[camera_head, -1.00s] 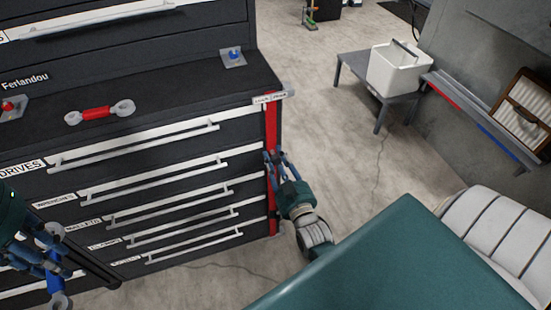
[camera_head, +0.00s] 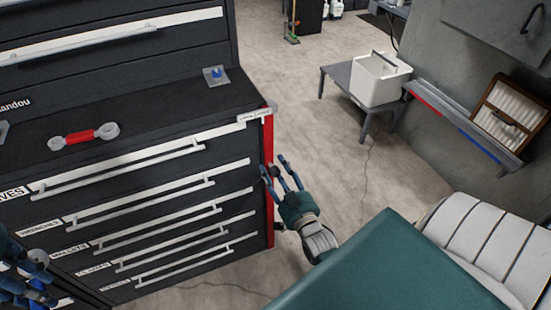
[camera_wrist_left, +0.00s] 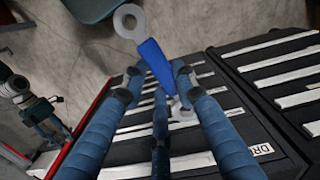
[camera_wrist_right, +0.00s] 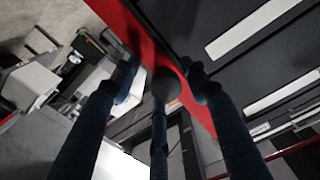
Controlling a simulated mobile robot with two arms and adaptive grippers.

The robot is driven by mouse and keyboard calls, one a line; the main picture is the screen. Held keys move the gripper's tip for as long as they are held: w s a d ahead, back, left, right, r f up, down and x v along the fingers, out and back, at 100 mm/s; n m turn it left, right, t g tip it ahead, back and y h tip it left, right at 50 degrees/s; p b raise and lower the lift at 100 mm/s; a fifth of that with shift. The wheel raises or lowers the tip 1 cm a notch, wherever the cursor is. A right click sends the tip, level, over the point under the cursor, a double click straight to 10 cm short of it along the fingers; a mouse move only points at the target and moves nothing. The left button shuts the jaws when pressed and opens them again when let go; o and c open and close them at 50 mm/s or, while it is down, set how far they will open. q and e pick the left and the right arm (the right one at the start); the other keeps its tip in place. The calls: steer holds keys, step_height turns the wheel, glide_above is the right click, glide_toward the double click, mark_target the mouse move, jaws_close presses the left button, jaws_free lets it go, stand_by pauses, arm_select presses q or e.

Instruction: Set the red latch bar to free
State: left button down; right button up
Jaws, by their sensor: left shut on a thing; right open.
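The red latch bar (camera_head: 267,140) is a tall upright strip at the right front corner of the dark drawer cabinet (camera_head: 130,125). In the right wrist view it is a red band (camera_wrist_right: 140,35) crossing just beyond the fingertips. My right gripper (camera_head: 277,170) is open beside the bar, with one fingertip overlapping its edge in the head view. I cannot tell whether it touches. My left gripper (camera_head: 30,283), at the lower left edge, is shut on a blue-handled bar with ring ends (camera_wrist_left: 155,62). A small label (camera_head: 258,114) sits by the bar's top; its words are unreadable.
A red-handled ring-ended bar (camera_head: 84,136) and a blue-knobbed plate (camera_head: 216,75) are on the cabinet top. White handles line the drawer fronts. A white bin (camera_head: 376,82) stands on a low grey table (camera_head: 340,80). The floor between is clear.

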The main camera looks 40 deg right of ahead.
steer(key=v, duration=1.2)
steer(key=shift+f, duration=0.1)
